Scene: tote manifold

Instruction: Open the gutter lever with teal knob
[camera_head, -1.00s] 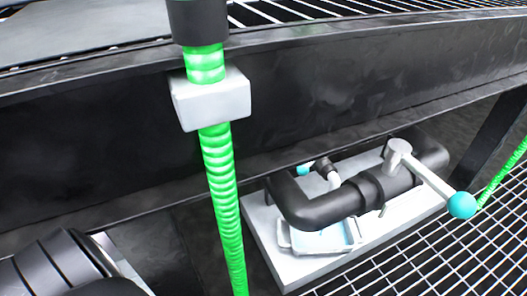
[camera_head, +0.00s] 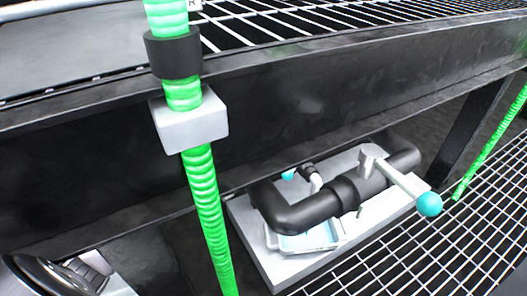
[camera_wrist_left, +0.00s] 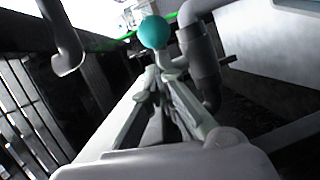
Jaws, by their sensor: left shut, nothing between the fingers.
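In the head view, a light grey lever (camera_head: 397,179) with a teal ball knob (camera_head: 429,204) sticks out to the lower right from a black pipe (camera_head: 318,205) on a white base (camera_head: 263,250). A smaller teal knob (camera_head: 288,174) shows behind the pipe. In the left wrist view, a teal ball knob (camera_wrist_left: 153,32) lies just beyond the tips of my left gripper (camera_wrist_left: 158,82), next to a grey pipe (camera_wrist_left: 205,62). I cannot tell which knob this is. The left gripper is shut and empty; contact with the knob is unclear. My right gripper is out of view.
A green ribbed post (camera_head: 207,205) with a grey block (camera_head: 190,121) stands in front of a dark beam (camera_head: 330,95). A pale blue tray (camera_head: 305,240) sits below the pipe. Metal grating (camera_head: 420,260) covers the lower right. Another green post (camera_head: 490,145) stands at the right.

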